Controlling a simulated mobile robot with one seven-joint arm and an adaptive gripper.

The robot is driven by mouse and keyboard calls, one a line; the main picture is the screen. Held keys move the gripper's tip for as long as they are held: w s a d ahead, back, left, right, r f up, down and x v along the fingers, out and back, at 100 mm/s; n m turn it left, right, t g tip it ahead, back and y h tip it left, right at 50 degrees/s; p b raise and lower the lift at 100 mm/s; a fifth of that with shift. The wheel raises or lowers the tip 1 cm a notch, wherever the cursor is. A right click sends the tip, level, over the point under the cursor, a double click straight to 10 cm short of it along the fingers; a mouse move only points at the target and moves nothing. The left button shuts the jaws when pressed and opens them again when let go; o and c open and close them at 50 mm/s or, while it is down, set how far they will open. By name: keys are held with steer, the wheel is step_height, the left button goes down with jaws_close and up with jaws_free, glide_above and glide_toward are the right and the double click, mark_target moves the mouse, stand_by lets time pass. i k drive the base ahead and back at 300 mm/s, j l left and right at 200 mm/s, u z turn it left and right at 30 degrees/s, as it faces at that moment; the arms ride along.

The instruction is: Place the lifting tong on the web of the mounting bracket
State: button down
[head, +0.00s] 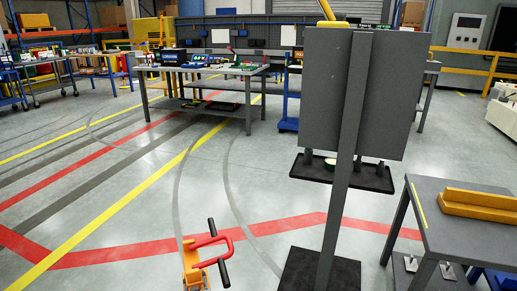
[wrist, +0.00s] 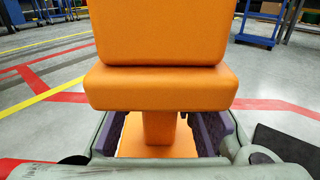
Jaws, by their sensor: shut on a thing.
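The lifting tong shows in the head view (head: 192,268) at the bottom edge, an orange body with a red loop and a black bar. In the wrist view its broad orange blocks (wrist: 160,88) fill the middle. My gripper (wrist: 160,140) is shut on the narrow orange part below them, with purple pads at both sides. The gripper cannot be made out in the head view. The mounting bracket appears to be the long yellow piece (head: 480,209) on the grey table at the far right, with a raised ridge along it. The tong is well left of it, apart from it.
The grey table (head: 464,232) stands at the right. A dark panel (head: 325,95) on a post with a small shelf (head: 310,172) stands between tong and table. Its black base plate (head: 335,272) lies on the floor. Open marked floor lies left. A workbench (head: 215,70) stands behind.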

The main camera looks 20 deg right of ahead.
mark_target(480, 205)
steer(key=z, duration=0.4)
steer(key=k+l+z, duration=0.1)
steer(key=z, duration=0.3)
steer(key=l+z, duration=0.1)
steer(key=z, duration=0.3)
steer(key=k+l+z, duration=0.1)
steer(key=z, duration=0.3)
